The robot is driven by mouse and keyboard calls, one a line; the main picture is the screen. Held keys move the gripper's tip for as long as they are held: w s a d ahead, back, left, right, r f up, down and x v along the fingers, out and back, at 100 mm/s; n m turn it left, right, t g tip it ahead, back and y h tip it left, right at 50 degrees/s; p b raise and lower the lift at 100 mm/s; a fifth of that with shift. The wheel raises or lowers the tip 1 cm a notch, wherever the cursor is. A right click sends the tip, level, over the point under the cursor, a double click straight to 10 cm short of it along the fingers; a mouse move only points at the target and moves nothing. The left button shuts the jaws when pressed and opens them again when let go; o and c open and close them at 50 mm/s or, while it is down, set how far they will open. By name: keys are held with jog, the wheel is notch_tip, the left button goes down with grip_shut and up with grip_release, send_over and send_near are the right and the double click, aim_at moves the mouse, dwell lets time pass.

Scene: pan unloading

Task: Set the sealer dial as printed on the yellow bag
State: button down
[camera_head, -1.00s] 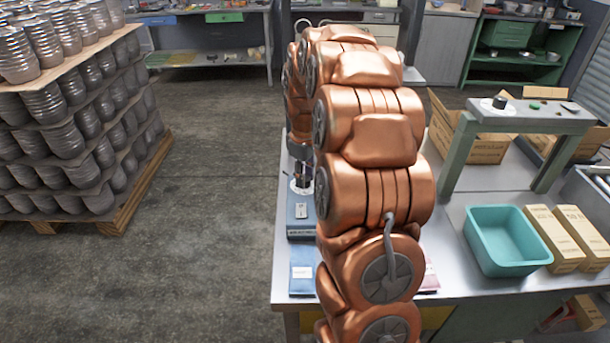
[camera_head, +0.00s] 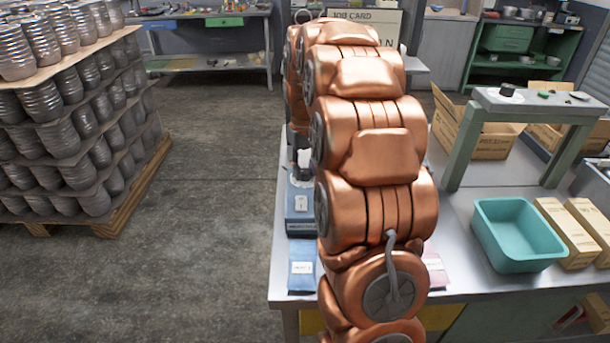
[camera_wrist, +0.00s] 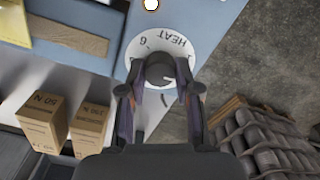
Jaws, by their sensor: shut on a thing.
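In the wrist view, the sealer's dial is a white disc (camera_wrist: 205,50) marked HEAT, with a 6 near its left edge. My gripper (camera_wrist: 160,86) is shut on the knob, one finger on each side. Part of the dial's scale is hidden by the knob and fingers. In the head view the blue sealer (camera_head: 301,222) stands left of my arm, which covers much of it.
A teal bin (camera_head: 517,237) and tan boxes (camera_head: 566,235) stand on the bench's right. A green-legged stand (camera_head: 530,103) is behind them. A job card (camera_head: 370,28) is partly hidden behind my arm. A pallet of metal pots (camera_head: 75,130) stands left, beyond open floor.

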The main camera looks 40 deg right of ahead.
jog(key=m+b, duration=0.2)
jog(key=m, duration=0.2)
jog(key=shift+f+m, duration=0.15)
jog(key=shift+m, duration=0.15)
jog(key=m+b, duration=0.1)
jog(key=m, duration=0.2)
jog(key=shift+m+b, duration=0.35)
jog(key=shift+m, duration=0.05)
jog(key=m, duration=0.4)
jog(key=shift+b, duration=0.35)
jog(key=m, duration=0.8)
jog(key=shift+r+m+p, duration=0.2)
jog(key=shift+m+p, duration=0.1)
jog(key=shift+p, duration=0.1)
jog(key=m+p, duration=0.1)
jog(key=m, duration=0.3)
jog(key=shift+m+p, duration=0.3)
jog(key=m+p, duration=0.2)
jog(key=m, duration=0.2)
jog(key=shift+r, duration=0.1)
jog(key=shift+m+p, duration=1.05)
jog(key=shift+m, duration=0.85)
